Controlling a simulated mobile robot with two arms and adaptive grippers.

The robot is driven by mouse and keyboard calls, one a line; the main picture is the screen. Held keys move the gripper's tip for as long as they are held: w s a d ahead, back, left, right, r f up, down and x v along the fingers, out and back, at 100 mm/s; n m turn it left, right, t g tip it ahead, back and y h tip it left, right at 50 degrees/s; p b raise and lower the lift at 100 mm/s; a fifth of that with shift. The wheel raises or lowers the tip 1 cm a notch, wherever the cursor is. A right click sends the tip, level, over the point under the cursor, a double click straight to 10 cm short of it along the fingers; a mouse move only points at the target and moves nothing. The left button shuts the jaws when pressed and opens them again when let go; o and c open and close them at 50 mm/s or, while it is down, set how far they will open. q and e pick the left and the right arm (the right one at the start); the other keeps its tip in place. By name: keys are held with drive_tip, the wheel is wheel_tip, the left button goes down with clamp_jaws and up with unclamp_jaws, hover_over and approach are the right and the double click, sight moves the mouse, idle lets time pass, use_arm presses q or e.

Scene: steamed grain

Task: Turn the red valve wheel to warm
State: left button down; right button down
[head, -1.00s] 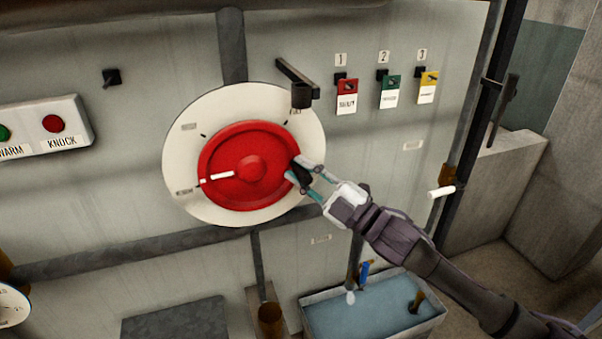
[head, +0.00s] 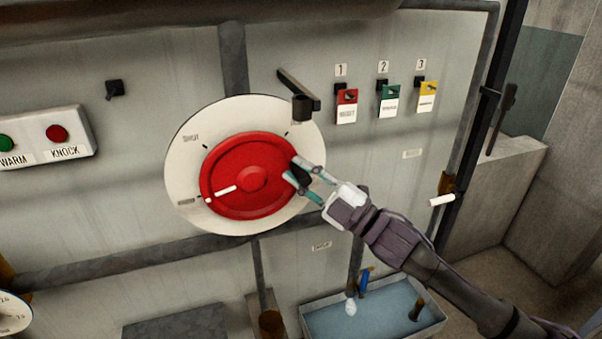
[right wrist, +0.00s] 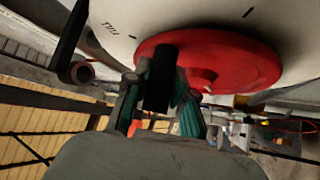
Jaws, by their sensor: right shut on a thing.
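The red valve wheel (head: 262,150) sits on a round white dial plate (head: 285,110) on the grey panel; it also shows in the right wrist view (right wrist: 230,55). Its white pointer (head: 222,191) points left and slightly down, with its tip at the tick beside the lower-left label (head: 186,201), whose text is too blurred to read surely. A "SHUT" label (head: 190,138) is at the upper left of the dial. My right gripper (head: 300,178) is shut on the black wheel handle (right wrist: 162,78) at the wheel's right edge. My left gripper is out of view.
A black bracket (head: 302,105) juts out at the dial's upper right. Red, green and yellow tags (head: 389,100) hang farther right. A box with WARM and KNOCK buttons (head: 82,122) is at left. A water trough (head: 375,312) stands below my right arm.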

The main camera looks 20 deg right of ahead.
drive_tip(key=c, duration=1)
unclamp_jaws()
drive_tip(key=shift+r, duration=0.2)
drive_tip(key=shift+f, duration=0.1)
drive_tip(key=shift+d+f, duration=0.1)
drive_tip(key=v, duration=1.2)
